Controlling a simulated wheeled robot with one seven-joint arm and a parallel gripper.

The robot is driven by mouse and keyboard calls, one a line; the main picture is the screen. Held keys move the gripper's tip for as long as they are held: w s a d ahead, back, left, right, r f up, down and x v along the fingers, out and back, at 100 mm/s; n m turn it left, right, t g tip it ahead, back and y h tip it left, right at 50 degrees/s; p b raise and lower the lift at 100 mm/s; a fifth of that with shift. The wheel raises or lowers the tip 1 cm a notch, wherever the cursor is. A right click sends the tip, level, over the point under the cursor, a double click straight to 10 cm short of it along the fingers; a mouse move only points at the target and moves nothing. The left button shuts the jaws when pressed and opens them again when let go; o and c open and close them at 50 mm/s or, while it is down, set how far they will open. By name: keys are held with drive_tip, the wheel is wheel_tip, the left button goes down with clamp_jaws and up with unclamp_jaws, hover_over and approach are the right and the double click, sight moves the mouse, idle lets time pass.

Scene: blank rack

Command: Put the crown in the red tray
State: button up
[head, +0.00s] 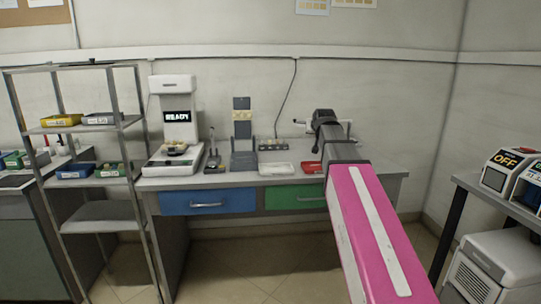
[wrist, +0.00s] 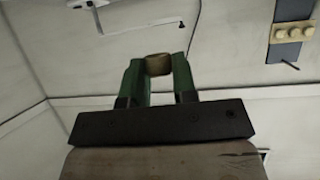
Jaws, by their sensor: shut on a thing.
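In the wrist view my gripper (wrist: 159,80) has two green fingers shut on a small tan-brown piece, which looks like the crown (wrist: 158,64). It is held at the fingertips. In the head view my arm reaches over the right part of the bench and its dark wrist hides the fingers and the crown. The red tray (head: 311,167) lies on the bench top, just left of my arm, which may cover part of it. I see no red tray in the wrist view.
A white tray (head: 276,170) lies left of the red tray. Behind them stand a small rack (head: 272,145) and a grey stand (head: 242,135). A machine reading READY (head: 178,120) stands further left. A metal shelf (head: 97,212) with several coloured trays is at far left.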

drive_tip(key=s+f, duration=0.6)
drive_tip(key=f, duration=0.6)
drive_tip(key=s+f, duration=0.6)
drive_tip(key=f, duration=0.6)
drive_tip(key=shift+s, duration=0.2)
